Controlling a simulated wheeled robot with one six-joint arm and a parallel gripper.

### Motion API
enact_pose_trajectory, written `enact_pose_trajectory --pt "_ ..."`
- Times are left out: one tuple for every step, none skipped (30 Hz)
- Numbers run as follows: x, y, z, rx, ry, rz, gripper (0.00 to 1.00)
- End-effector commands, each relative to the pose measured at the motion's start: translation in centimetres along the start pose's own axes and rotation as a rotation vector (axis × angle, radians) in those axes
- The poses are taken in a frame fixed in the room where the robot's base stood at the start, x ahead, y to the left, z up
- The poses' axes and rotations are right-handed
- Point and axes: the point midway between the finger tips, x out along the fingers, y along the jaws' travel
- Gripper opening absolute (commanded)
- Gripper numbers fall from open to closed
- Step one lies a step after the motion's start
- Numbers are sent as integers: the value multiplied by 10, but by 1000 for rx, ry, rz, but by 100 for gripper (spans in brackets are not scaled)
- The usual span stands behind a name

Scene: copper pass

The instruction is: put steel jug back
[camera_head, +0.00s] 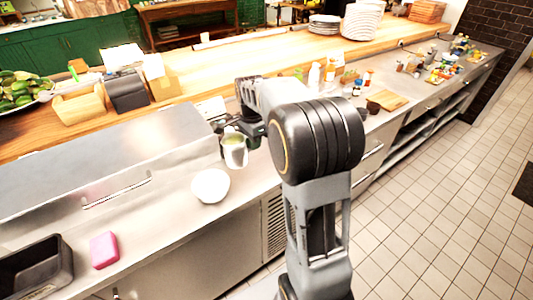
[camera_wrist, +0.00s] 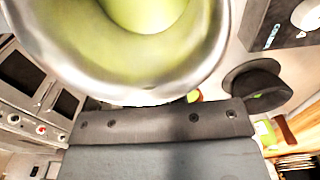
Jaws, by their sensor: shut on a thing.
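The steel jug (camera_head: 235,151) is a small shiny metal vessel with something yellow-green inside. It is at my gripper (camera_head: 232,128), just behind a white bowl in the head view. My gripper is shut on the jug, though my arm partly hides the fingers. In the wrist view the jug (camera_wrist: 125,75) fills the top of the picture, with its round rim and yellow-green inside close to the camera. I cannot tell whether its base touches the counter.
A white round bowl (camera_head: 210,186) stands on the steel counter in front of the jug. A pink block (camera_head: 104,250) and a dark tray (camera_head: 36,268) are at the lower left. A wooden board (camera_head: 388,100) and several small bottles lie to the right. A steel cabinet (camera_head: 110,170) stands left.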

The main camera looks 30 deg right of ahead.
Motion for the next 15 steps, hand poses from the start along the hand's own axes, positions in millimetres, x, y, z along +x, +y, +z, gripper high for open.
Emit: enact_pose_trajectory --pt "3 -4 -13 6 -1 3 0" --pt "7 -6 -20 5 -2 4 0" --pt "11 -9 -30 5 -1 3 0" --pt "14 -12 -36 3 -1 3 0" --pt "18 -14 -43 4 -2 4 0" --pt "23 -16 -50 2 -1 3 0" --pt "30 -18 -54 1 -2 4 0" --pt "35 -19 -57 1 -2 4 0" --pt "41 -20 -62 1 -2 3 0" --pt "46 -22 -65 0 -2 3 0" --pt "50 -23 -68 -1 -1 2 0" --pt "54 -24 -72 -1 -1 2 0" --pt "58 -25 -74 -1 -1 2 0" --pt "60 -26 -76 -1 -1 1 0" --pt "64 -27 -79 -1 0 0 0"
